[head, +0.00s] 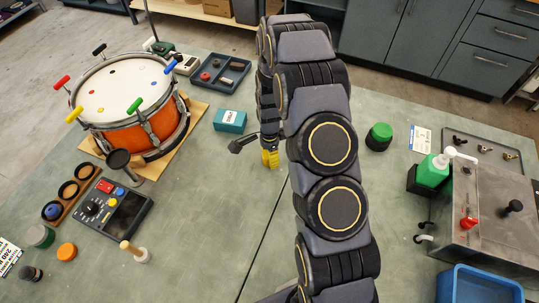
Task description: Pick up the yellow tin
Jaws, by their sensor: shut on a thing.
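The yellow tin (270,159) shows in the head view near the middle of the bench, left of my arm. It is small and partly covered from above by my gripper (269,148). My gripper points down and is shut on the tin. The fingers are small and mostly hidden by the arm and wrist. I cannot tell whether the tin's bottom touches the bench.
A teal box (230,121) stands close left of the tin. A drum (125,100) with coloured keys is further left. A dark control box (115,208) lies front left. A green-topped tin (379,137) stands right of my arm. The front middle of the bench is clear.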

